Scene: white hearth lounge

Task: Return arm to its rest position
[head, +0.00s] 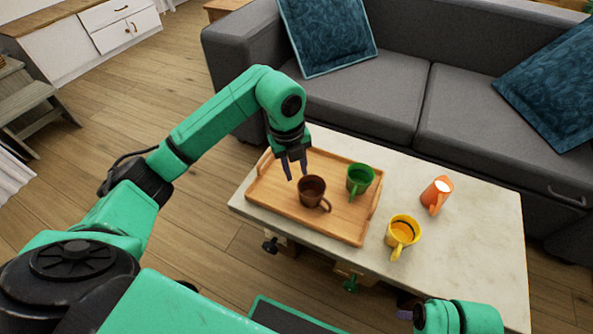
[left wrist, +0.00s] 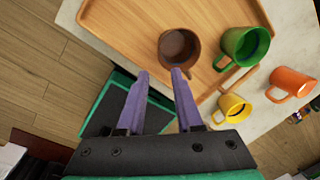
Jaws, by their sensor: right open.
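My left gripper (head: 290,168) is open and empty above the wooden tray (head: 272,195), just up and left of the brown mug (head: 311,188). In the left wrist view its two purple fingers (left wrist: 160,85) are apart, with the brown mug (left wrist: 178,48) beyond their tips. The brown mug and a green mug (head: 359,178) stand upright on the tray. A yellow mug (head: 402,231) and an orange mug (head: 437,193) are on the table right of it. My right gripper (head: 405,313) shows only partly at the bottom edge, low at the table's front.
The pale stone-topped table (head: 480,240) has free room at its right end. A grey sofa (head: 400,100) with blue cushions (head: 326,35) stands behind it. A white cabinet (head: 75,50) and a wooden step stool (head: 35,105) are at the left. Open wood floor lies between.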

